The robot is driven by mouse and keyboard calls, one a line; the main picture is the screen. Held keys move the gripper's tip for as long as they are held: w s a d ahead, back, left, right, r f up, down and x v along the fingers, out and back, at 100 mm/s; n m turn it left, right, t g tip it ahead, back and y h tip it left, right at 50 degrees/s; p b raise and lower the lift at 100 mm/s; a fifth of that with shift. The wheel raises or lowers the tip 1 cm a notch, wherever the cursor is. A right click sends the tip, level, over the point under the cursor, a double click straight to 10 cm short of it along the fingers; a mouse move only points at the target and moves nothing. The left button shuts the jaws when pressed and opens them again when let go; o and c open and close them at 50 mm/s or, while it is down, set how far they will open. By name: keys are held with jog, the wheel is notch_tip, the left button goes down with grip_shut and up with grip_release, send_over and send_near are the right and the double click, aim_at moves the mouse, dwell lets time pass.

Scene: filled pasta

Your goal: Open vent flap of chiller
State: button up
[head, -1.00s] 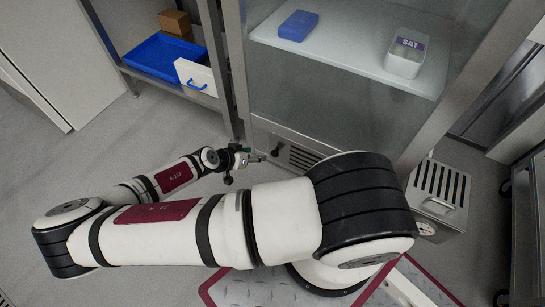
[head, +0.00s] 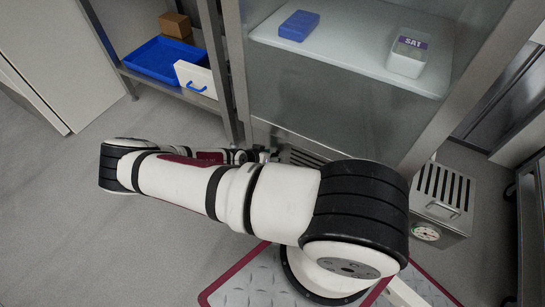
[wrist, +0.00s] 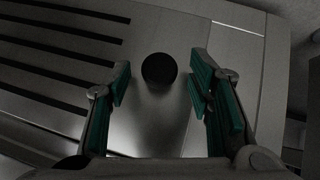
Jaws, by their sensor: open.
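The chiller (head: 340,95) is a steel cabinet with a clear front, and its slotted vent flap (head: 303,156) sits low at the front, partly hidden by my arm. In the wrist view the vent flap (wrist: 60,55) is a metal panel with dark slots on the left. A round black knob (wrist: 159,70) shows on its plain part. My gripper (wrist: 160,88) is open, with green pads to the left and right of the knob in the picture. I see no pad touching the knob. In the head view my arm hides most of the gripper.
Inside the chiller are a blue box (head: 299,25) and a clear container marked SAT (head: 407,55). A slotted metal box with a gauge (head: 441,202) stands on the floor at right. A shelf unit at left holds a blue tray (head: 160,57). Floor at left is clear.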

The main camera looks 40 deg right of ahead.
jog(key=shift+d+f, duration=0.1)
jog(key=shift+c, duration=0.4)
grip_shut()
